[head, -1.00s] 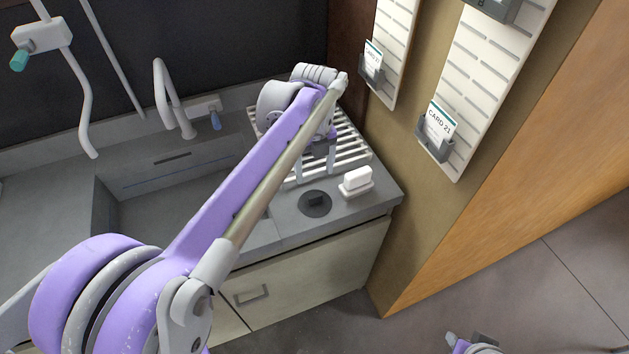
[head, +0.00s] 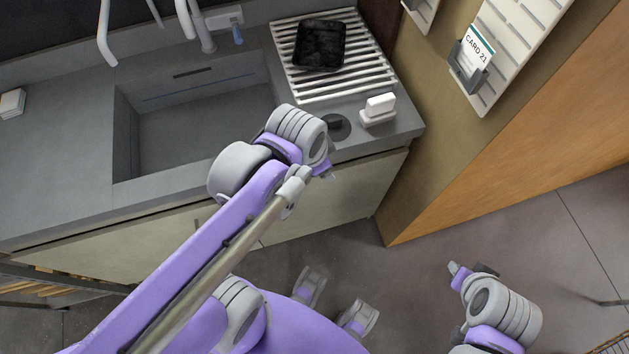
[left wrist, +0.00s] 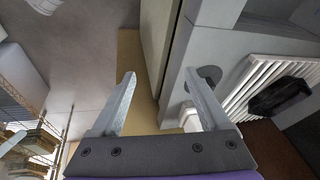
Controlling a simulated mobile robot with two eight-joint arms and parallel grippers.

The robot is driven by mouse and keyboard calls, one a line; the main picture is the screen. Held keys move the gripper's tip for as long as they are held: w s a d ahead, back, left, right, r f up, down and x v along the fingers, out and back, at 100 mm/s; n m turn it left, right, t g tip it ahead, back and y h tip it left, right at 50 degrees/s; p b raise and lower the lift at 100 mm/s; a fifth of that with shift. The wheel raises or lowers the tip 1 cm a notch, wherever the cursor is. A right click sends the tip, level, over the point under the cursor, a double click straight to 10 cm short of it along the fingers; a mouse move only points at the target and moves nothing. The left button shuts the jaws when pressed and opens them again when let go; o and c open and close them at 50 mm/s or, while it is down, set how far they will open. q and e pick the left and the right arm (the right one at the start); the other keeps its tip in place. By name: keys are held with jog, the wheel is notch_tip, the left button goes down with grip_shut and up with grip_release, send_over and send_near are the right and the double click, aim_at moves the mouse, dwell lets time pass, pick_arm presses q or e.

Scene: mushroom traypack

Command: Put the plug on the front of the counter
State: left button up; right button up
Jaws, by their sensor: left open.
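The plug (head: 336,126), a dark round disc with a raised grip, lies flat on the grey counter (head: 60,180) near its front right edge, between the white rack and the white block. My left arm partly covers its left side. In the left wrist view the plug (left wrist: 211,73) shows beyond one finger, partly hidden. My left gripper (left wrist: 163,92) is open, with nothing between its fingers; it hangs near the counter's front edge, apart from the plug. In the head view its fingers are mostly hidden behind the wrist. My right gripper (head: 457,272) is low at the right, its fingers unclear.
A black tray (head: 320,46) lies on the white slatted rack (head: 350,83). A white block on a small dish (head: 379,109) sits right of the plug. The sink (head: 190,125) is to the left. A wall with card holders (head: 466,65) bounds the right side.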

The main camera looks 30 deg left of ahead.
pick_arm(q)
jog(key=s+f+n, duration=0.1)
jog(key=n, duration=0.1)
jog(key=s+f+n, duration=0.1)
jog(key=s+d+f+n+t, duration=0.1)
jog(key=s+f+n, duration=0.1)
jog(key=shift+n, duration=0.3)
jog(key=r+p, duration=0.2)
jog(key=shift+w+a+r, duration=0.1)
jog(key=shift+w+r, duration=0.2)
jog(key=shift+w, duration=0.1)
dwell(0.3)
